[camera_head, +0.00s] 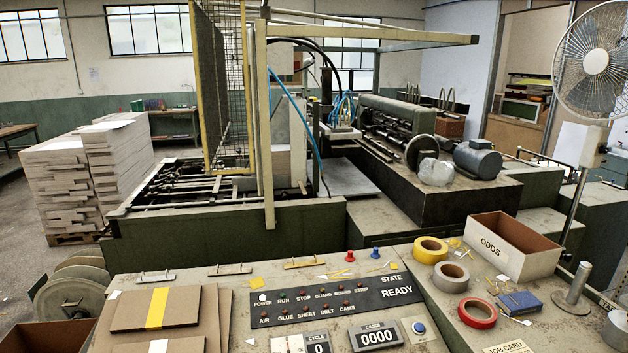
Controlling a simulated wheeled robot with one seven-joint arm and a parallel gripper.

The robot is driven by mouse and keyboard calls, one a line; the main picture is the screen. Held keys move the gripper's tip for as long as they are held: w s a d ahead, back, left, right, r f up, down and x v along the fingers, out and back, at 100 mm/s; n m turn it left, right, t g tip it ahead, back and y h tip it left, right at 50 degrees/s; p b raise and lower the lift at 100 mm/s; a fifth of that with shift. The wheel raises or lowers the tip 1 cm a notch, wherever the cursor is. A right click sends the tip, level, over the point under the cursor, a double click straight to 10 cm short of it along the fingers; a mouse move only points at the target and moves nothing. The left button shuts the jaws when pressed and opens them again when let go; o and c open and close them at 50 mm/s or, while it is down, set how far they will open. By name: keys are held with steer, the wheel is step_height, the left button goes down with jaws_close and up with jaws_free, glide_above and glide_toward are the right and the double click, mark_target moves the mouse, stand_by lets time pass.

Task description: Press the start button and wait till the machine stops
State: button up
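The control panel (335,302) lies on the sloping green console at the front. Its state display (397,291) reads READY, the cases counter (377,336) reads 0000 and the cycle dial reads 0. The power lamp (262,298) looks lit white; the other lamps look dim. A round blue button (419,328) sits on a pale plate right of the counter; I can read no start label on it. The greyboard machine (225,227) stands behind the console. My gripper is not in view.
Brown boards (192,304) with a yellow strip lie left of the panel. Tape rolls (478,313), a blue box (519,304), scraps and an ODDS box (501,247) lie to the right. A fan (595,62) stands at the right. Stacked greyboard (60,190) stands at the left.

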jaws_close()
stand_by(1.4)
